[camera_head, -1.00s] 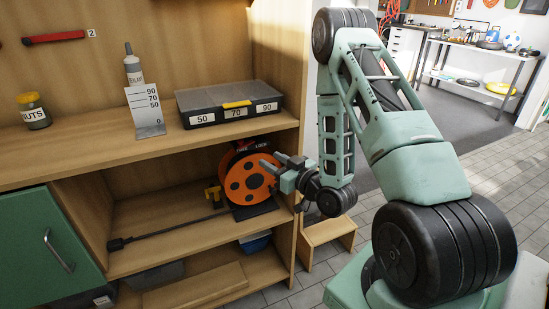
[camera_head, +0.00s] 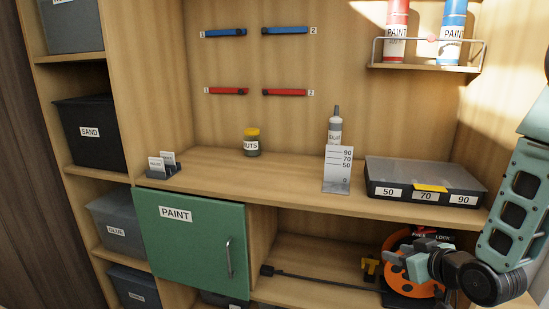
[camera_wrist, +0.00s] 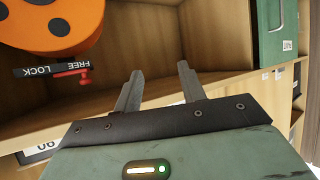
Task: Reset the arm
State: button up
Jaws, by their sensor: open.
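My gripper (camera_head: 396,262) is at the right in the head view, in front of the lower shelf opening and beside an orange cable reel (camera_head: 428,289). My arm (camera_head: 510,215) comes in from the right edge. In the wrist view my gripper (camera_wrist: 159,88) shows two grey fingers spread apart with nothing between them. The orange reel also shows in the wrist view (camera_wrist: 50,22) at the upper left, apart from the fingers. Next to it is a label reading FREE and LOCK with a small red lever (camera_wrist: 72,74).
A divided case (camera_head: 424,180) marked 50, 70, 90 sits on the workbench (camera_head: 225,175) above my gripper. A gauge plate (camera_head: 337,170), glue bottle (camera_head: 335,126) and nuts jar (camera_head: 251,143) stand there too. A green PAINT door (camera_head: 190,240) is shut at lower left.

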jog(key=s+a+r+n+g+p, duration=0.2)
jog(key=s+a+r+g, duration=0.25)
jog(key=a, duration=0.45)
jog(key=s+a+r+g+h, duration=0.1)
jog(key=s+a+r+g, duration=0.1)
jog(key=s, duration=0.6)
jog(key=s+a+r+n+g+h+p, duration=0.1)
jog(key=s+a+r+g, duration=0.2)
jog(key=s, duration=0.5)
jog(key=s+a+r+g+p, duration=0.1)
jog(key=s+r, duration=0.3)
jog(key=s, duration=0.4)
jog(key=shift+a+n+g+h, duration=0.4)
jog(key=shift+a+g, duration=0.3)
jog(key=shift+g, duration=0.05)
